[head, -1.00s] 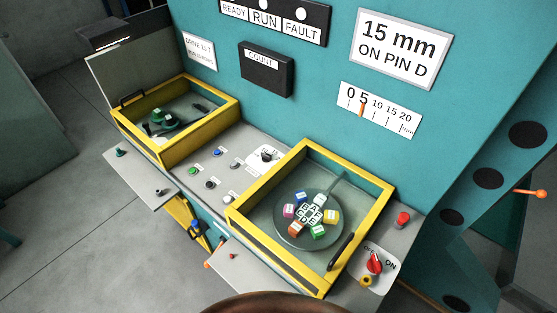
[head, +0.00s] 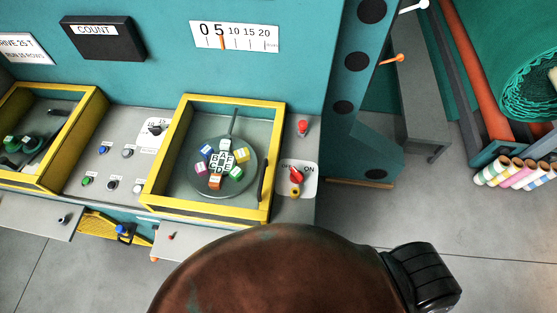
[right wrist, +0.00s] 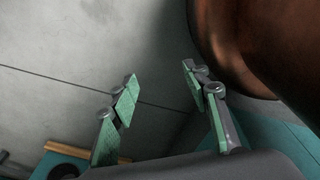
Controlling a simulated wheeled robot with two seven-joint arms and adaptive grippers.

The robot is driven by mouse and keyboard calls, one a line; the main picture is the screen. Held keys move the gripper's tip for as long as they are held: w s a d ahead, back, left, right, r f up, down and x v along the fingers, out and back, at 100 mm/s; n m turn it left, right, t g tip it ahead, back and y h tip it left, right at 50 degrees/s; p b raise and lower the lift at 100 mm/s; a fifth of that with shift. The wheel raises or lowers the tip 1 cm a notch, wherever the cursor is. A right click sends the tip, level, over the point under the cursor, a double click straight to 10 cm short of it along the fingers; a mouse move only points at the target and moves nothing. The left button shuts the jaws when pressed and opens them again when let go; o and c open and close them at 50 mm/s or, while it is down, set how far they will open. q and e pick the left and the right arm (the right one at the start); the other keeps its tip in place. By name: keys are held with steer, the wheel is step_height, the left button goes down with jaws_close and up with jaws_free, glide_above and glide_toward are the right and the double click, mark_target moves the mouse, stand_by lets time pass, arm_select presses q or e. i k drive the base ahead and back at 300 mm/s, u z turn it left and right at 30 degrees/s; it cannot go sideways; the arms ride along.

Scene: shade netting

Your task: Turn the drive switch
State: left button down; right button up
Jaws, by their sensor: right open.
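The switch marked OFF and ON has a red knob (head: 296,175) on a white plate (head: 309,187), at the right end of the grey panel in the head view. Its pointer direction is too small to tell for sure. My right gripper (right wrist: 161,76) shows only in the right wrist view. Its two green-padded fingers are apart with nothing between them, over bare grey floor. The switch is not in that view. My left gripper is in neither view.
A yellow-framed box (head: 149,198) with coloured blocks on a round plate stands left of the switch. A red button (head: 303,127) sits above it. A brown rounded shape covers the bottom middle. Orange (head: 397,58) and white levers stick out at right. Coloured rolls (head: 515,173) lie far right.

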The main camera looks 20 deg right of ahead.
mark_target(297, 176)
steer(key=z, duration=1.15)
